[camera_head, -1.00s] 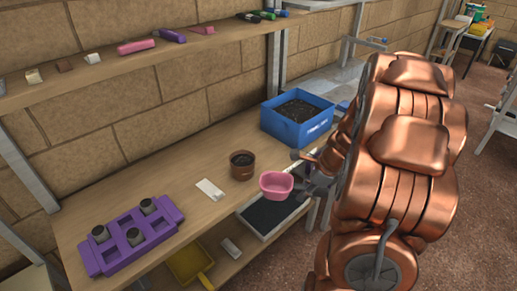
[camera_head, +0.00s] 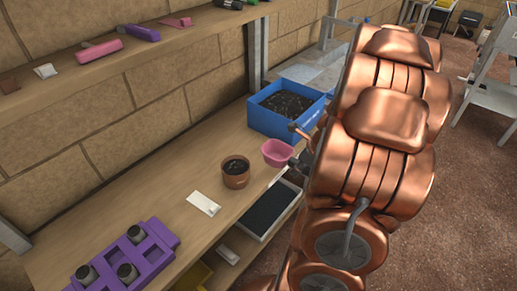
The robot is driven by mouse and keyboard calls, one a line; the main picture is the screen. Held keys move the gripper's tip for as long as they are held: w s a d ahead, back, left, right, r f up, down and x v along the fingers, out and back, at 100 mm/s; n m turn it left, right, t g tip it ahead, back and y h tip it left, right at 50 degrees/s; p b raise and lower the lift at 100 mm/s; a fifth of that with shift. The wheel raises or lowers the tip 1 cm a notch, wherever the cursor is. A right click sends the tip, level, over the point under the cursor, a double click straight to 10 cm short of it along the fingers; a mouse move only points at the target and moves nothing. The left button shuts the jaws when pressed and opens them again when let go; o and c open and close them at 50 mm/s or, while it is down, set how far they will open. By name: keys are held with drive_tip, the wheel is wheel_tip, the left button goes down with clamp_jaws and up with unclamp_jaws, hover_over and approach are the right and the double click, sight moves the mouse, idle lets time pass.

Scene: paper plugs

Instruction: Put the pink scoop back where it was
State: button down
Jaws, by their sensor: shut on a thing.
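The pink scoop (camera_head: 276,153), a small cup-like vessel, is in my gripper (camera_head: 294,160), which is shut on it at its right side. The fingers are small and partly hidden by my copper arm. The scoop is roughly upright, and its visible inside is pink. It is held near the bench's front edge, in front of the blue bin (camera_head: 260,120) and right of the brown pot (camera_head: 236,176). Dark soil shows in both the bin and the pot. The gap between scoop and bench cannot be judged.
A white card (camera_head: 203,204) lies on the bench (camera_head: 150,195). A purple tray (camera_head: 160,246) holding several small dark pots stands at the near left. A black-filled tray (camera_head: 265,210) sits below. The upper shelf (camera_head: 60,95) holds a pink block (camera_head: 99,51) and other items.

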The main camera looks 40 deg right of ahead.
sight(272, 143)
drive_tip(key=w+p, duration=0.1)
drive_tip(key=w, duration=0.3)
drive_tip(key=w+f+p, duration=0.1)
drive_tip(key=w, duration=0.4)
drive_tip(key=w+p, duration=0.1)
drive_tip(key=w, duration=0.3)
drive_tip(key=shift+w+a+f, duration=0.15)
drive_tip(key=shift+w+a, duration=0.05)
drive_tip(key=shift+w, duration=0.2)
drive_tip(key=shift+f+p, duration=0.7)
drive_tip(key=shift+f, duration=1.1)
drive_tip(key=c, duration=1)
unclamp_jaws()
drive_tip(key=shift+f, duration=0.1)
